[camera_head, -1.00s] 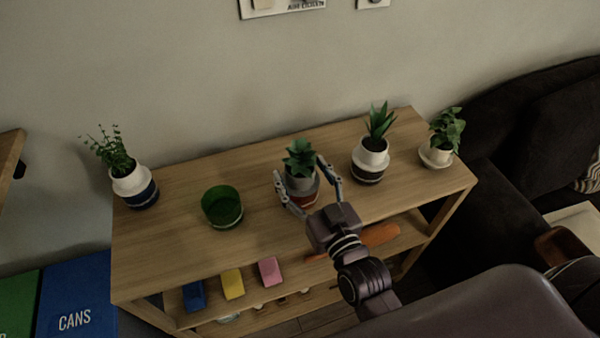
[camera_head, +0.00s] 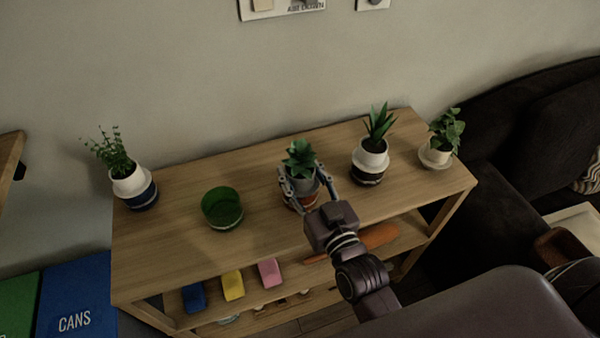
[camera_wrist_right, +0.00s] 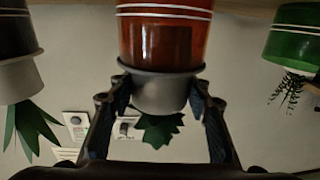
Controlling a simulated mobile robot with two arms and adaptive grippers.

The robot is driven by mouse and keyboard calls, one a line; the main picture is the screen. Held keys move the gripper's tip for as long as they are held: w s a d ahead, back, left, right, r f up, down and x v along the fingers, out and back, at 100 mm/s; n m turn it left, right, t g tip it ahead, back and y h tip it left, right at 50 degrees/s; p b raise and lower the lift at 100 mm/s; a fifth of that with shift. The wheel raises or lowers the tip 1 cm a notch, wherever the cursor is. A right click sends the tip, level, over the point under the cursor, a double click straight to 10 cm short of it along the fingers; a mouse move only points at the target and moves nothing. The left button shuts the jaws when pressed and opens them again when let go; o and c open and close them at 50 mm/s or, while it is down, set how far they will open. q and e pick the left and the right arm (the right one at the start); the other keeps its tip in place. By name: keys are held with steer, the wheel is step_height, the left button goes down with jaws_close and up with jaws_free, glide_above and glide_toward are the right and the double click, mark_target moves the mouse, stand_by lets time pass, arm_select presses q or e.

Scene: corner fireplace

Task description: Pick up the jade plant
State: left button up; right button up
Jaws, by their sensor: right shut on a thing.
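The plant in my right gripper (camera_head: 303,171), taken as the jade plant (camera_head: 300,154), has broad green leaves. It sits in a grey pot (camera_wrist_right: 162,92) set in a red, white-striped base (camera_wrist_right: 165,40). It stands upright at the middle of the wooden shelf top. My right gripper's fingers are closed against both sides of the grey pot, just above the red base. The right wrist view shows this upside down, with the leaves (camera_wrist_right: 158,129) between the fingers. Whether the base touches the wood is hard to tell. My left gripper is not in view.
A dark sofa (camera_head: 490,140) adjoins the right end.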

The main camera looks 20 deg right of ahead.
step_height(320, 180, up, 17)
steer(key=shift+f+p, duration=0.1)
steer(key=shift+p, duration=1.05)
step_height(320, 180, up, 3)
steer(key=shift+r+p, duration=0.15)
steer(key=shift+p, duration=0.85)
